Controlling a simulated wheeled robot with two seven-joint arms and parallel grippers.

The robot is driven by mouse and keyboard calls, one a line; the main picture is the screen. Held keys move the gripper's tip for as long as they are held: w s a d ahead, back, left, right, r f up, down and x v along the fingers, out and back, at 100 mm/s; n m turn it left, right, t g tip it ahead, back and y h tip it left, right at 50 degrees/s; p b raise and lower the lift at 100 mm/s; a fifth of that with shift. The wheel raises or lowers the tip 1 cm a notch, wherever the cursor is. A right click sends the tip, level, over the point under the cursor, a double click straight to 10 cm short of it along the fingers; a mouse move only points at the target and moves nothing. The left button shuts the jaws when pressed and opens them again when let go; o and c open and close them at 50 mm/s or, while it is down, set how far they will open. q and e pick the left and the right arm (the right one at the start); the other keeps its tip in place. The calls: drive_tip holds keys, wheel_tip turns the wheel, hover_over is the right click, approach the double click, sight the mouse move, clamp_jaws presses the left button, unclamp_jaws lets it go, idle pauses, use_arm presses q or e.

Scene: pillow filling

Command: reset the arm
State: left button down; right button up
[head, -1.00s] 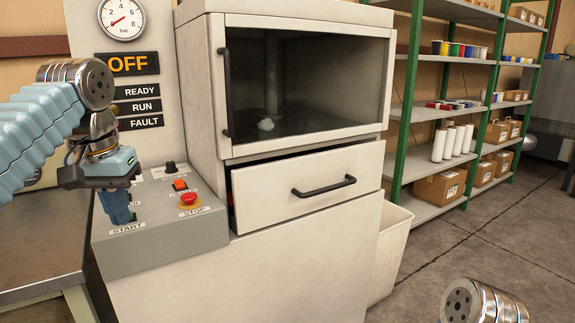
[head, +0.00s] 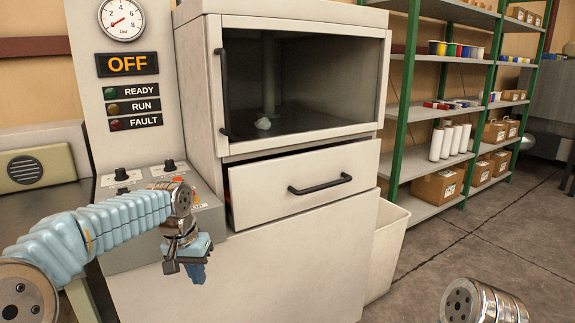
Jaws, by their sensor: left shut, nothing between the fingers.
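My left arm comes in from the lower left. Its gripper (head: 197,279) points down in front of the control console and the white cabinet, below the drawer's left side. The gripper is shut and empty. The arm covers much of the console (head: 130,256), including most of the red STOP button and the START area. Of my right arm only a metal joint (head: 485,303) shows at the bottom right; its gripper is out of view.
The white machine cabinet has a dark window (head: 320,95) with a small white tuft (head: 264,123) inside. Its drawer (head: 300,187) stands slightly open. The panel reads OFF (head: 127,64). A white bin (head: 390,245) and green-framed shelves (head: 432,105) stand right. Open floor (head: 500,240) lies beyond.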

use_arm(q)
drive_tip(key=s+d+f+h, duration=0.1)
drive_tip(key=s+d+f, duration=0.2)
drive_tip(key=f, duration=0.6)
drive_tip(key=s+d+f+g+h, duration=0.1)
drive_tip(key=s+d+f, duration=0.1)
drive_tip(key=f, duration=0.8)
drive_tip(key=s+d+f, duration=0.3)
drive_tip(key=f, duration=0.6)
drive_tip(key=s+d+f+n, duration=0.1)
drive_tip(key=s+f, duration=0.4)
drive_tip(key=s, duration=0.3)
drive_tip(key=s+d+f+n+h, duration=0.1)
drive_tip(key=s+f+n, duration=0.1)
drive_tip(key=s+f, duration=0.4)
drive_tip(key=s, duration=0.3)
drive_tip(key=shift+s, duration=0.2)
drive_tip(key=c, duration=1.8)
unclamp_jaws()
drive_tip(key=shift+c, duration=0.2)
